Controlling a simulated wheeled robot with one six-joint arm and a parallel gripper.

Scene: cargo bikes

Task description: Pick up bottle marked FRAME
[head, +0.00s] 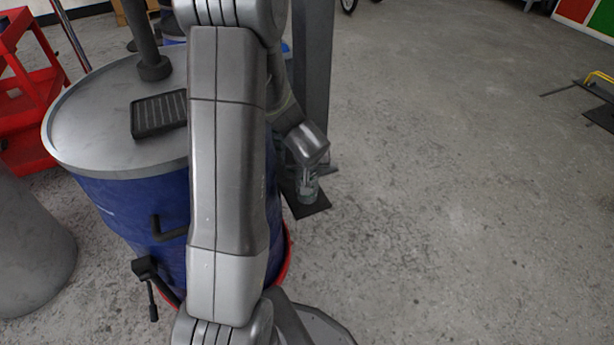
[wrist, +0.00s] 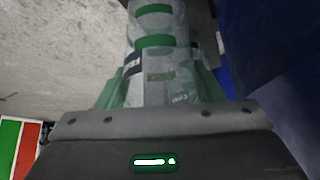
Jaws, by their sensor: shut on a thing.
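A clear bottle-like thing with green bands (wrist: 155,42) stands out ahead of my gripper (wrist: 158,84) in the wrist view. Greenish see-through fingers lie on both sides of it, shut on it. A dark label with white marks shows on its left side, but I cannot read the word FRAME there. I cannot tell if the bottle touches the plate.
A blue drum (head: 120,205) with a grey lid (head: 90,120) stands left of my gripper, close by. A dark ribbed tray (head: 158,115) lies on the lid. A grey post (head: 314,70) rises behind the gripper. A red cart (head: 22,95) is far left.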

